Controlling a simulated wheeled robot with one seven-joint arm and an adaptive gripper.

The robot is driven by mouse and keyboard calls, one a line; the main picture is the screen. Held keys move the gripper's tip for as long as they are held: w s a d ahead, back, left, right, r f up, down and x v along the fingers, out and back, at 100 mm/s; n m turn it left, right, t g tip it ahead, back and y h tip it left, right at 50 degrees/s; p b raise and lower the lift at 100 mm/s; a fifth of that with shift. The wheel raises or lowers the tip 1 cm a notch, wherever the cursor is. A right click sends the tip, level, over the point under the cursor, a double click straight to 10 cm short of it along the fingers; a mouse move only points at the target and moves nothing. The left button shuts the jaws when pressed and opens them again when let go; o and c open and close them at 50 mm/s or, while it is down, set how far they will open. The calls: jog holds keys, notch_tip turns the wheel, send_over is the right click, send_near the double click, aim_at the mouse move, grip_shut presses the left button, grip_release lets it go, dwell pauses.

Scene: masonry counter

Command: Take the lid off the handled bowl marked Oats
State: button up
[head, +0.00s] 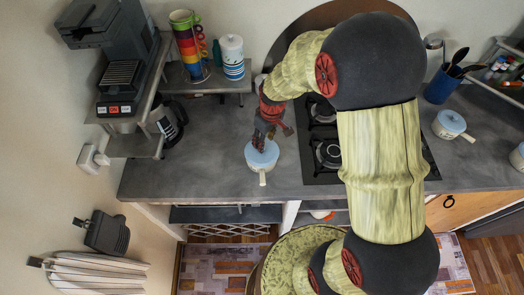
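A small light-blue handled bowl with a lid (262,158) stands on the grey counter left of the stove, its handle pointing to the front. My gripper (261,143) points down right over this bowl, at or just above its lid; I cannot tell whether it touches. The fingers are small and dark, and whether they are open or shut is unclear. A similar lidded handled bowl (450,123) stands on the counter right of the stove. A third pale bowl (518,156) is cut off at the right edge. No marking can be read, so I cannot tell which is Oats.
The black gas stove (328,154) lies right of the near bowl, partly hidden by my arm. A blue utensil pot (440,88) stands at the back right. Stacked coloured cups (187,48) and a striped canister (232,58) stand on a shelf. The counter (180,176) is clear at left.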

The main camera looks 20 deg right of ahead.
jog(key=f, duration=0.3)
jog(key=w+f, duration=0.1)
jog(key=shift+a+f, duration=0.3)
jog(key=shift+a, duration=0.05)
jog(key=shift+c, duration=0.5)
grip_shut()
